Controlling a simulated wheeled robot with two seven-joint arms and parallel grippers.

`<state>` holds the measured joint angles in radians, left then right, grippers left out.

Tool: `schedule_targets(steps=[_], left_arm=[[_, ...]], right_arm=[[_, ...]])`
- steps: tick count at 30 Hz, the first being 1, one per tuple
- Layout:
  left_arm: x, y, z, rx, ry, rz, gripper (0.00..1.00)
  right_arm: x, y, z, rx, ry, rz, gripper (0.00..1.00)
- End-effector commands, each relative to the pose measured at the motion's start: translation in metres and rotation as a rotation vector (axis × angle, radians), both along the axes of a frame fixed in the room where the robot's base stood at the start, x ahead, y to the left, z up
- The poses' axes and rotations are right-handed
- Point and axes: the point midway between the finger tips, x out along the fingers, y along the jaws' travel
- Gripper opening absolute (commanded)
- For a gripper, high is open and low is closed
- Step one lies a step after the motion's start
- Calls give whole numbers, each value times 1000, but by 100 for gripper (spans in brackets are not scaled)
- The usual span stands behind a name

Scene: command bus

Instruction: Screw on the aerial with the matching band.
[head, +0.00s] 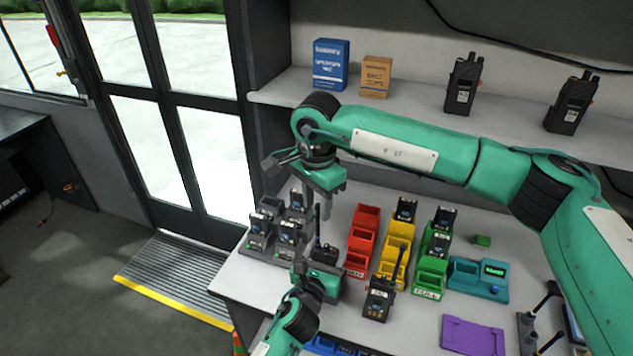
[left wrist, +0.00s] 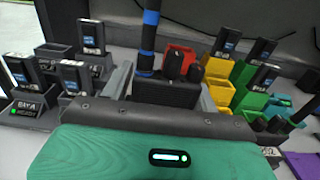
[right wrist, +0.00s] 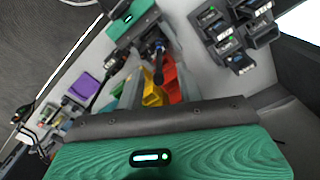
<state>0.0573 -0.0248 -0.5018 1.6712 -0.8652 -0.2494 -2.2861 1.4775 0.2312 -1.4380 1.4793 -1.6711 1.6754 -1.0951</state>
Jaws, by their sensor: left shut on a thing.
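My left gripper (head: 318,270) is shut on a dark handheld radio (head: 328,253), which it holds upright over the bench. In the left wrist view the radio (left wrist: 165,92) has dark knobs on top. A black aerial with blue bands (left wrist: 148,42) stands upright at the radio's left end; whether it is fully seated I cannot tell. My right gripper (head: 317,205) points down from above. In the right wrist view its fingers are apart on either side of the aerial (right wrist: 158,65), with gaps showing.
Red (head: 363,228), yellow (head: 393,255) and green bins (head: 430,275) stand right of the radio. Grey docks (head: 258,242) stand left. Another radio (head: 379,300), a teal device (head: 478,278), a purple mat (head: 473,336) and an aerial rack (head: 528,330) are on the bench.

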Motion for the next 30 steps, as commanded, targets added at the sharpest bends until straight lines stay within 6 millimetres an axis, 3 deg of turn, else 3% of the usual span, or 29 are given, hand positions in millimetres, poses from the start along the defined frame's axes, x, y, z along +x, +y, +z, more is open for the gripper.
schedule_targets(steps=[7,19,25,30], left_arm=[[-1,-2,0,-4,2,-4,0],[-1,-2,0,-5,2,-4,0],[-1,-2,0,-5,2,-4,0],[-1,-2,0,-3,1,-4,0]], right_arm=[[0,0,-30,1,1,0,37],[0,0,-36,1,0,0,37],[0,0,-36,1,0,0,0],[0,0,-36,2,-1,-5,0]])
